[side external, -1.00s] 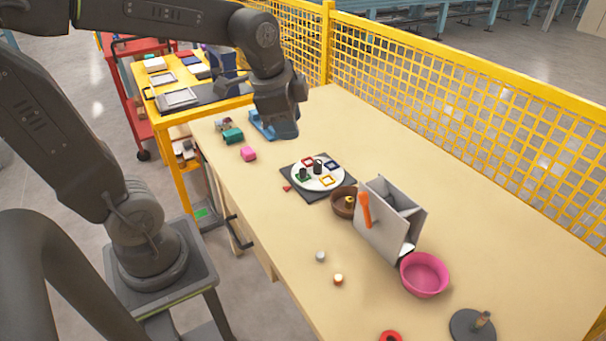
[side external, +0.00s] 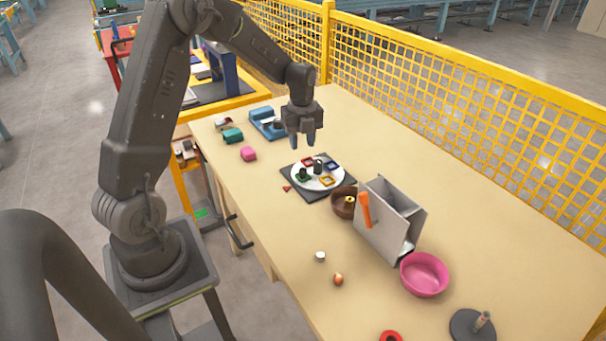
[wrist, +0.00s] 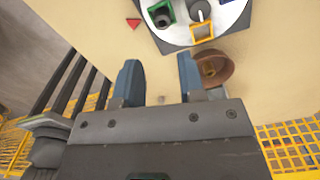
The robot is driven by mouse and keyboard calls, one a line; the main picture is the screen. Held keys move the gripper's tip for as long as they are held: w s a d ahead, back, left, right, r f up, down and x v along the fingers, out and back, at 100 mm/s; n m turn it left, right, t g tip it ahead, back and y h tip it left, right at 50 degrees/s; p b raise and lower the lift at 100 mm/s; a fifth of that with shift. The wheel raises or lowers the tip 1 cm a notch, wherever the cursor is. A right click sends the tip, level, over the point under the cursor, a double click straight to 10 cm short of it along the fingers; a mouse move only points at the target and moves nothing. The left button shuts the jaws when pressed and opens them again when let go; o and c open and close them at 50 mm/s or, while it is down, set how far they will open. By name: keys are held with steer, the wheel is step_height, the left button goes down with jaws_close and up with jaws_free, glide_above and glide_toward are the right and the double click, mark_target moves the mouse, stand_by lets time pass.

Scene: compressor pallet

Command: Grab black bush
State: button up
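A black bush (side external: 303,174), a short dark cylinder, stands in a green square frame on the white round plate (side external: 326,188). In the wrist view the bush (wrist: 162,15) is near the top edge with a dark round opening. A second dark cylinder (side external: 318,167) stands at the plate's middle; it also shows in the wrist view (wrist: 200,9). My gripper (side external: 303,141) points down above the table by the plate's far side. In the wrist view its fingers (wrist: 160,80) are spread apart with nothing between them, apart from the bush.
Red, blue and yellow square frames lie on the plate, which rests on a dark square base (side external: 335,196). A brown bowl (side external: 345,203), a grey box (side external: 380,232) and a pink bowl (side external: 424,276) stand to the right. A yellow mesh fence (side external: 450,110) runs behind.

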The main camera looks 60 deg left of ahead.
mark_target(303, 170)
steer(key=f, duration=0.9)
steer(key=shift+w+f, duration=0.2)
steer(key=shift+f, duration=0.2)
steer(key=shift+c, duration=0.4)
jaws_close()
